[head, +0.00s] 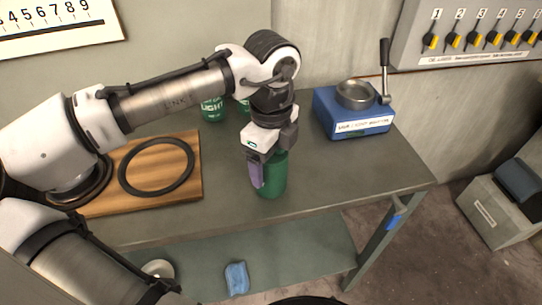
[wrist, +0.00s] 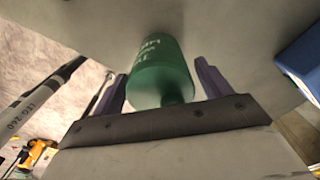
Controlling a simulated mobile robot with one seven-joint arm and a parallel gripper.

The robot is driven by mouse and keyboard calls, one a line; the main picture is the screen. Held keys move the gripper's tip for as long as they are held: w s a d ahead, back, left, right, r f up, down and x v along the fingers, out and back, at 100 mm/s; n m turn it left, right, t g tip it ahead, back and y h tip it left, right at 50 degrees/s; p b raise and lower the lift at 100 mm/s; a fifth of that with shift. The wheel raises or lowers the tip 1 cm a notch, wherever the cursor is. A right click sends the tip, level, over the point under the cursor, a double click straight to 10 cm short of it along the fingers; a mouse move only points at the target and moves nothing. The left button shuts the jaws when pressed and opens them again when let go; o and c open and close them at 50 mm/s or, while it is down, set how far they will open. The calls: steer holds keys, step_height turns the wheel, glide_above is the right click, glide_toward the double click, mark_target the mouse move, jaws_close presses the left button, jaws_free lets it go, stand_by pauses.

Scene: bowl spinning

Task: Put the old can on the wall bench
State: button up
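A green can (head: 273,180) is at my gripper (head: 266,172), over the front part of a grey-green bench (head: 345,165) by the wall. In the wrist view, the can (wrist: 161,72) with white lettering sits between the two purple fingers (wrist: 163,75). A gap shows on its right side, and the left finger is close to it. The can appears upright; I cannot tell whether its base touches the bench. Two more green cans (head: 212,110) stand behind, one partly hidden by my arm. No marking readable here tells which can is old.
A wooden board (head: 190,190) with a black ring (head: 157,167) lies at the left. A blue device (head: 352,125) with a metal bowl and lever stands at the back right. A blue cloth (head: 237,278) lies on the lower shelf. Bench right of the can is clear.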

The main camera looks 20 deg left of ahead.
stand_by(0.3)
step_height(320, 180, up, 12)
steer(key=shift+r+b, duration=0.15)
steer(key=shift+b, duration=0.15)
